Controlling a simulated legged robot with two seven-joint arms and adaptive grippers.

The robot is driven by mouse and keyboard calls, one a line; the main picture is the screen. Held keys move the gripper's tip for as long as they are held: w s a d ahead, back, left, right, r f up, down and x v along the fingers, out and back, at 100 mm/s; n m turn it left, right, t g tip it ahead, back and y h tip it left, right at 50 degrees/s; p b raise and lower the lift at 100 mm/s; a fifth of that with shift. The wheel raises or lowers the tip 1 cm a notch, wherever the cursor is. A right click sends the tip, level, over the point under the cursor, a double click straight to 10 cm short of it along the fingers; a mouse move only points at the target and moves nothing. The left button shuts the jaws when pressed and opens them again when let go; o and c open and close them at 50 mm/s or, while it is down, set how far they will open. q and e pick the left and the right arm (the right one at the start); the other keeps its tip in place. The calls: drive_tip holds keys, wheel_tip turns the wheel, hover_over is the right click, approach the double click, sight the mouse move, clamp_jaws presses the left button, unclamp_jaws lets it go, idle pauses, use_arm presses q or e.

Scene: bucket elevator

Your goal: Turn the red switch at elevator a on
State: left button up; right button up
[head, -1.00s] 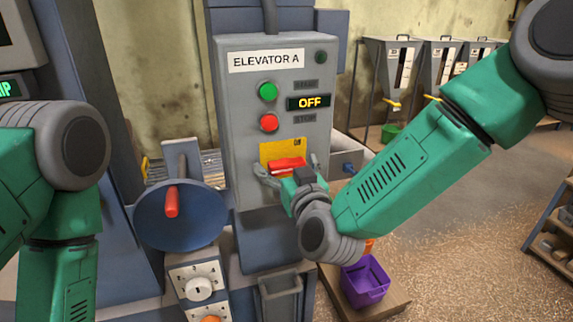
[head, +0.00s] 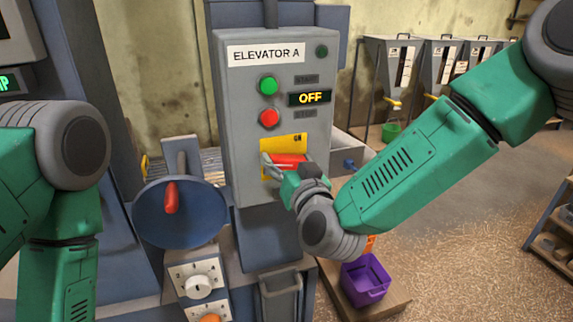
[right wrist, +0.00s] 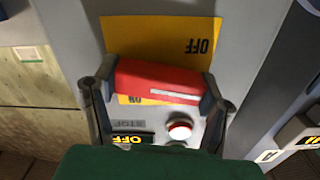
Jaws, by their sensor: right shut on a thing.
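The red switch (head: 287,161) is a red bar handle on a yellow plate (head: 296,142) low on the grey Elevator A panel (head: 232,110). The display (head: 311,98) above it reads OFF. My right gripper (head: 284,166) is shut on the red switch. In the right wrist view, the fingers of my right gripper (right wrist: 157,95) press on both ends of the red switch (right wrist: 160,82), which lies slightly tilted. My left arm shows at the left edge of the head view; its gripper is out of the picture.
A green button (head: 267,86) and a red button (head: 269,118) sit above the switch. A blue disc with a red handle (head: 171,197) stands left of the panel. A purple bin (head: 365,280) is low at right. Several hoppers line the back wall.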

drive_tip(key=m+b, duration=0.1)
drive_tip(key=m, duration=0.2)
drive_tip(key=shift+f+m+b, duration=0.15)
drive_tip(key=shift+m+b, duration=0.15)
drive_tip(key=m+b, duration=0.2)
drive_tip(key=m, duration=0.2)
drive_tip(key=shift+f+m, duration=0.1)
drive_tip(key=shift+m, duration=0.2)
drive_tip(key=m+b, duration=0.2)
drive_tip(key=m, duration=0.1)
drive_tip(key=shift+d+f+m, duration=0.1)
drive_tip(key=shift+m, duration=0.2)
drive_tip(key=shift+m+b, duration=1)
drive_tip(key=shift+m, duration=0.8)
drive_tip(key=o, duration=1.1)
